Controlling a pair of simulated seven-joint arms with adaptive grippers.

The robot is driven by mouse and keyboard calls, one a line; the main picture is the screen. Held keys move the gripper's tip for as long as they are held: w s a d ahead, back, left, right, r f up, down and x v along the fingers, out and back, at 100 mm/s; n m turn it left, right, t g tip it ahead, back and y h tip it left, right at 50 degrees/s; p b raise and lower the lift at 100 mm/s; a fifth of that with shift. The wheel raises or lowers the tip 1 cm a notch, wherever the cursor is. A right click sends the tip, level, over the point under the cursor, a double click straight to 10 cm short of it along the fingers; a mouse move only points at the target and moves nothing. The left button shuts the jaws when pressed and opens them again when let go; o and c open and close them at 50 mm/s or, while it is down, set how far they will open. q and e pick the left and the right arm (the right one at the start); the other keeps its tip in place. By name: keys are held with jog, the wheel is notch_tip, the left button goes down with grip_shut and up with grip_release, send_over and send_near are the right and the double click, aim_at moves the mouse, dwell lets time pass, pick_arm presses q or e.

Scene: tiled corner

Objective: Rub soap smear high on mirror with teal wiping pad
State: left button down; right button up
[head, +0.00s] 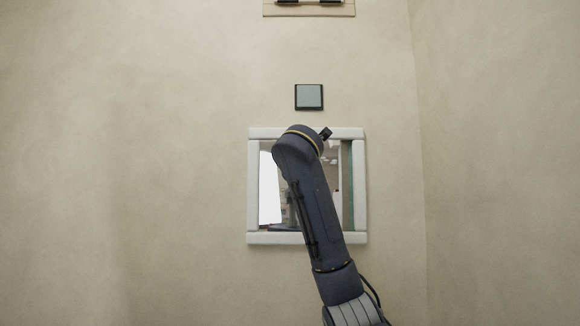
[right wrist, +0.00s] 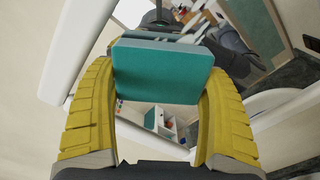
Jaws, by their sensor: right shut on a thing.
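The mirror (head: 270,190) hangs on the wall in a thick white frame (head: 254,190) in the head view. My right arm crosses in front of it and hides its middle, and also hides the right gripper there. In the right wrist view my right gripper (right wrist: 161,72) has its yellow fingers shut on the teal wiping pad (right wrist: 162,76), one at each side. The mirror glass (right wrist: 180,122) shows behind and below the pad with reflections in it. I cannot tell whether the pad touches the glass. I cannot make out the soap smear. My left gripper is in neither view.
A small dark-rimmed square plate (head: 309,97) is on the wall just above the mirror. A pale panel with dark fittings (head: 308,8) is higher up, cut by the picture's top edge. A wall corner (head: 418,150) runs down at the right. The wall left of the mirror is bare.

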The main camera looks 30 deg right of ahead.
aim_at(335, 166)
jog(key=shift+s+d, duration=0.7)
jog(key=shift+d, duration=0.45)
jog(key=shift+s+d, duration=0.7)
jog(key=shift+d, duration=0.5)
jog(key=shift+s+d, duration=0.7)
jog(key=shift+d, duration=0.45)
jog(key=shift+s+d, duration=0.5)
jog(key=shift+d, duration=0.15)
jog(key=shift+s+d, duration=0.45)
jog(key=shift+d, duration=0.2)
jog(key=shift+s, duration=0.1)
jog(key=shift+w+a, duration=1.05)
jog(key=shift+a, duration=0.55)
jog(key=shift+w+a, duration=1.1)
jog(key=shift+a, duration=0.45)
jog(key=shift+w+a, duration=1.05)
jog(key=shift+a, duration=0.55)
jog(key=shift+w+a, duration=0.1)
jog(key=shift+w+a, duration=0.5)
jog(key=shift+a, duration=0.2)
jog(key=shift+w+a, duration=0.5)
jog(key=shift+a, duration=0.2)
